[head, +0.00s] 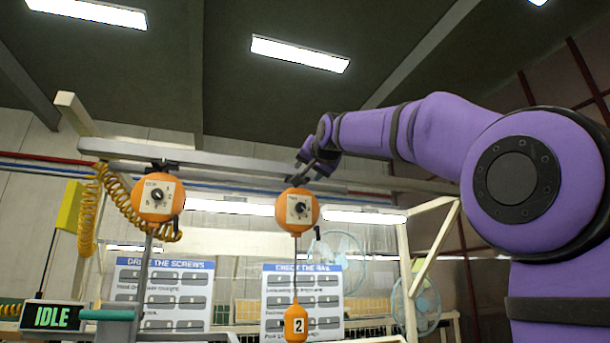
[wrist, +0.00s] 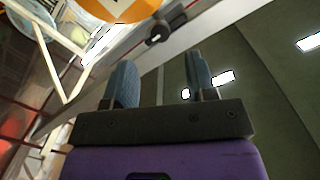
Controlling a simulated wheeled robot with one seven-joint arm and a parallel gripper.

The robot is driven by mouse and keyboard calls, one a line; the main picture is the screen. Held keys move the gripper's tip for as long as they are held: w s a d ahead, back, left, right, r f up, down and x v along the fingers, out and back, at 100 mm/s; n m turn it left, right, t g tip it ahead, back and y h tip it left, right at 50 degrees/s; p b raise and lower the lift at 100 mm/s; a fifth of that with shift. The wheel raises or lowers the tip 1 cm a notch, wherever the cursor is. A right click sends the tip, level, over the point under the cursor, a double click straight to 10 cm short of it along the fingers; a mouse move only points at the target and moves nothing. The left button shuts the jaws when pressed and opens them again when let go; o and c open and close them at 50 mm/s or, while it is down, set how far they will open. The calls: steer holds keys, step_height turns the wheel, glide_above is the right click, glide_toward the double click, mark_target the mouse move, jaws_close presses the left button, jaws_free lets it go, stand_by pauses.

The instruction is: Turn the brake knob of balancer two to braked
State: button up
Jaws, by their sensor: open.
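Balancer two (head: 284,210) is an orange round housing hung from the overhead rail, with a cable down to an orange weight marked 2 (head: 296,323). Its brake knob (head: 300,208) is a small dark dial on a pale square plate facing me; its setting is too small to read. My gripper (head: 305,163) is just above the housing, at rail height, apart from the knob. In the wrist view my gripper (wrist: 160,72) is open and empty, and part of an orange housing (wrist: 128,8) shows at the top edge.
Another orange balancer (head: 146,211) with a similar dial and a coiled yellow hose (head: 88,215) hangs to the left. The grey rail (head: 235,162) runs above both. Two instruction boards, an IDLE sign (head: 52,317) and fans (head: 340,255) are behind or below.

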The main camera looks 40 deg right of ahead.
steer(key=shift+v, duration=2.25)
steer(key=s+a+f+n+g+y, duration=0.1)
steer(key=s+a+f+n+g, duration=0.2)
steer(key=s+f, duration=0.5)
steer(key=s+a+f+n+g+y, duration=0.2)
steer(key=s+f, duration=0.6)
steer(key=f, duration=1.9)
steer(key=s+a+f+n+g+y, duration=0.1)
steer(key=s+a+f+n+g, duration=0.2)
steer(key=f, duration=1.4)
steer(key=s+a+g, duration=0.3)
steer(key=s+a, duration=0.1)
steer(key=s, duration=0.1)
steer(key=shift+a+f+n+y, duration=0.15)
steer(key=shift+a+n+y, duration=0.1)
steer(key=shift+n+y, duration=0.15)
